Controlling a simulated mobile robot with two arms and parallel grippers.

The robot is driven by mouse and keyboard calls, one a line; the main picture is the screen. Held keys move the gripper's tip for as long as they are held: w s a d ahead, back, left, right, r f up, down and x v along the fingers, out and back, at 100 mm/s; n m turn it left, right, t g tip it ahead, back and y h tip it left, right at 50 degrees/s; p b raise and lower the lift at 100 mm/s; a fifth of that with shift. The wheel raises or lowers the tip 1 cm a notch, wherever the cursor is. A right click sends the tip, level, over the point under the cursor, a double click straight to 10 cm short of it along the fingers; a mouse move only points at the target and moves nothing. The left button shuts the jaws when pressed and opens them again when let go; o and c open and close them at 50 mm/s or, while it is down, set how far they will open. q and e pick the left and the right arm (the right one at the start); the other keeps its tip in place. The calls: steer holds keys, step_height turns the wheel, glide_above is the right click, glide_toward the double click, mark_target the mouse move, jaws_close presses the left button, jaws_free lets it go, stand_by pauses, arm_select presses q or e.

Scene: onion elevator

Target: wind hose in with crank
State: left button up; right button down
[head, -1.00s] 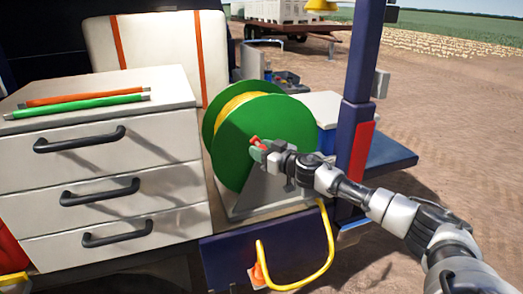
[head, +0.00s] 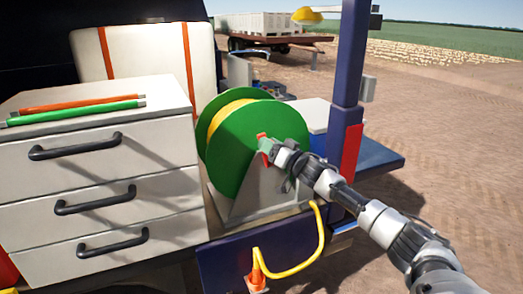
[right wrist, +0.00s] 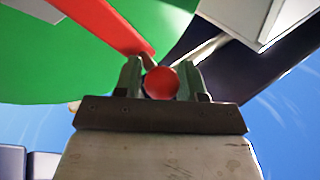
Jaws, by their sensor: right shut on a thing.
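A green reel (head: 240,150) wound with yellow hose (head: 222,112) stands on a grey bracket (head: 262,193) on the vehicle deck. A free length of yellow hose (head: 320,235) hangs in a loop over the deck's front. Its end is at an orange cone-shaped piece (head: 256,276). My right gripper (head: 270,148) is at the reel's front face, shut on the crank's round red knob (right wrist: 161,83). The red crank arm (right wrist: 105,25) shows in the right wrist view; my gripper partly covers the crank in the head view. My left gripper is not in view.
A white drawer unit (head: 100,170) with black handles stands left of the reel, with an orange rod (head: 75,105) and a green rod (head: 75,114) on top. A dark blue post (head: 347,90) rises to the right. Open dirt ground lies beyond it.

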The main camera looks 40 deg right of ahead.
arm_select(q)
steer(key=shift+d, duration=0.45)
arm_select(e)
steer(key=m, duration=0.1)
steer(key=d+m, duration=0.1)
steer(key=d+m+t+h, duration=0.1)
steer(key=shift+s+d+r, duration=0.2)
steer(key=shift+s+r, duration=0.1)
steer(key=shift+r, duration=0.1)
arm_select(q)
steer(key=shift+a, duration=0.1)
arm_select(e)
steer(key=c, duration=0.7)
jaws_free()
steer(key=shift+c, duration=0.2)
steer(key=shift+f, duration=0.1)
steer(key=shift+f, duration=0.1)
